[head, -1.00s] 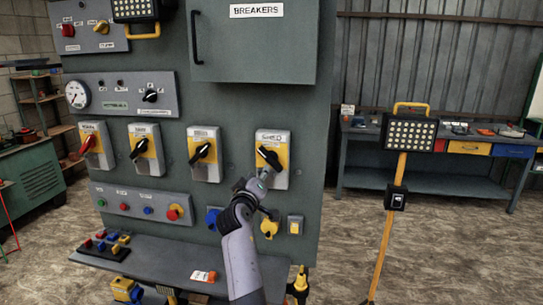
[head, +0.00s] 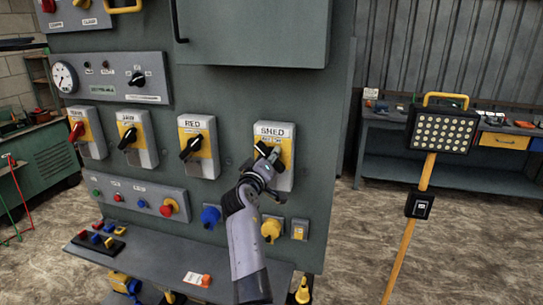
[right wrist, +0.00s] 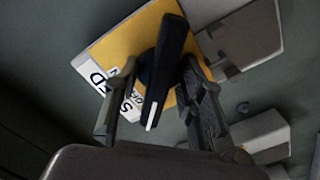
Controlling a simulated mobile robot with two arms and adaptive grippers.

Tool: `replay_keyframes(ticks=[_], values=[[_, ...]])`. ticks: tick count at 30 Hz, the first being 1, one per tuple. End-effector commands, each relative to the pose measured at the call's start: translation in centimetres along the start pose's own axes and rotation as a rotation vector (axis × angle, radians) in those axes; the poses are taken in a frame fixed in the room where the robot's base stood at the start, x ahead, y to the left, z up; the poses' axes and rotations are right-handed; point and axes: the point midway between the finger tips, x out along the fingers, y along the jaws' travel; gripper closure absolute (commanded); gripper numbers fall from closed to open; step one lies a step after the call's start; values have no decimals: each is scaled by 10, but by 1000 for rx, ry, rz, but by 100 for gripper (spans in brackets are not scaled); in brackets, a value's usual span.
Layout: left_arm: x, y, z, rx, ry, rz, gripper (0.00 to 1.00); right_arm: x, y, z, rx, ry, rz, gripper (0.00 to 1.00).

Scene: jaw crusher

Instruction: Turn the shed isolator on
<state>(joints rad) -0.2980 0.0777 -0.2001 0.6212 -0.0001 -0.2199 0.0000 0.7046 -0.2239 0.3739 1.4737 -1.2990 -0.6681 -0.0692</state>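The shed isolator (head: 286,180) is a grey box with a yellow plate and a "SHED" label, at the right of the row of isolators. Its black rotary handle (head: 264,149) is partly hidden by my right gripper (head: 268,163) in the head view. In the right wrist view, the handle (right wrist: 170,45), with a white mark on its end, stands between the two fingers of my right gripper (right wrist: 160,88). The fingers are apart, one on each side, with gaps visible beside the handle. My left gripper is not in view.
Three similar isolators, including one labelled "RED" (head: 210,163), stand to the left. Below are a blue socket (head: 210,216), a yellow socket (head: 271,230) and a shelf (head: 190,262). A work lamp (head: 441,130) on a yellow post stands right of the panel.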

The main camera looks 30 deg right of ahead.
Motion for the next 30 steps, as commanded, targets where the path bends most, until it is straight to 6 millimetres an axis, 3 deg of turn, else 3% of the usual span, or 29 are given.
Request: replay_keyframes(ticks=[5, 21, 30], values=[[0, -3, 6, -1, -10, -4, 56, 0, 0, 0, 0, 0, 0, 63], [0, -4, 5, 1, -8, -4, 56, 0, 0, 0, 0, 0, 0, 99], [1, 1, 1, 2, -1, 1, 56, 0, -1, 0, 3, 0, -1, 100]])
